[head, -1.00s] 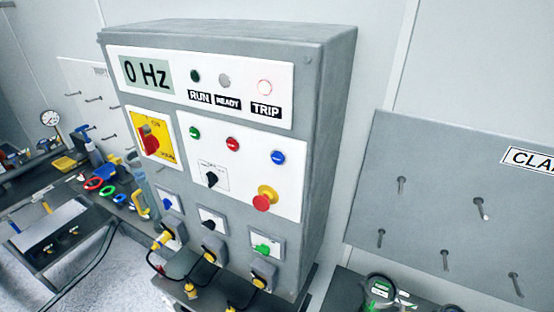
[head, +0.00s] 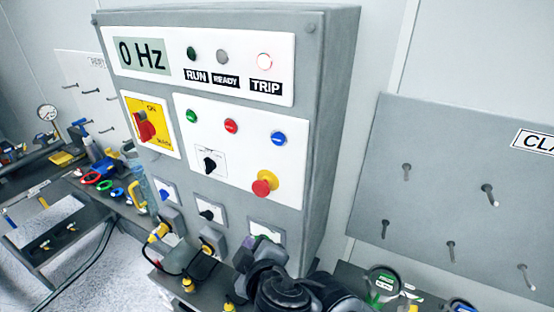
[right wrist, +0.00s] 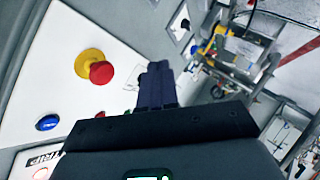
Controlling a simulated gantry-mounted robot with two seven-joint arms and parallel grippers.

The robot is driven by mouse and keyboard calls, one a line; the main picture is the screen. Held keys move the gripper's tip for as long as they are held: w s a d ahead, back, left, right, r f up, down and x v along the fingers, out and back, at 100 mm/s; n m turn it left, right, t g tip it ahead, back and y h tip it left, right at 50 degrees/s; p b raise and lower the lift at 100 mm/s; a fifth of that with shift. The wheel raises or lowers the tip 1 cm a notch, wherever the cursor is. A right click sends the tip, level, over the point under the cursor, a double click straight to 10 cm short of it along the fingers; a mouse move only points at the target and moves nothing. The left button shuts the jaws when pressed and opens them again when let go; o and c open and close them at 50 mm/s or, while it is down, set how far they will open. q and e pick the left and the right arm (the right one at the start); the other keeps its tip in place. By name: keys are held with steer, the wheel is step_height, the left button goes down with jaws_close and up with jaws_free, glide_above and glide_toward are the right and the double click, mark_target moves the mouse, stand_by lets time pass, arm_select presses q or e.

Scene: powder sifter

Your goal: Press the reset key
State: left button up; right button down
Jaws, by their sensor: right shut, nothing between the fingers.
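The grey control cabinet (head: 330,120) has a white button panel with green (head: 191,115), red (head: 231,126) and blue (head: 278,138) push buttons in a row. Their small labels are too small to read, so I cannot tell by text which is the reset key. The blue button also shows in the right wrist view (right wrist: 47,123). My right gripper (head: 250,243) is in front of the cabinet's lower right, below the blue button and the emergency stop. Its fingers are shut and empty in the right wrist view (right wrist: 158,70), apart from the blue button. My left gripper is out of view.
A red emergency stop on a yellow base (head: 264,184) juts out below the blue button. Plugs with cables (head: 158,232) stick out below. A pegboard (head: 440,180) stands at right.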

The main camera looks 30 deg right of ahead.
mark_target(278, 139)
step_height(278, 139, up, 17)
steer(key=w+t+b, duration=0.1)
steer(key=t, duration=0.3)
steer(key=shift+d+h, duration=0.25)
steer(key=shift+h, duration=0.05)
steer(key=shift+w+d+r, duration=0.1)
steer(key=shift+w, duration=0.05)
steer(key=shift+w+d+p, duration=0.15)
steer(key=shift+w+d, duration=0.7)
steer(key=shift+d, duration=0.3)
steer(key=shift+w+d+p, duration=0.2)
steer(key=shift+w+d, duration=0.65)
steer(key=shift+d, duration=0.25)
steer(key=shift+w+d+p, duration=0.15)
steer(key=shift+w+d, duration=0.7)
steer(key=shift+d, duration=0.3)
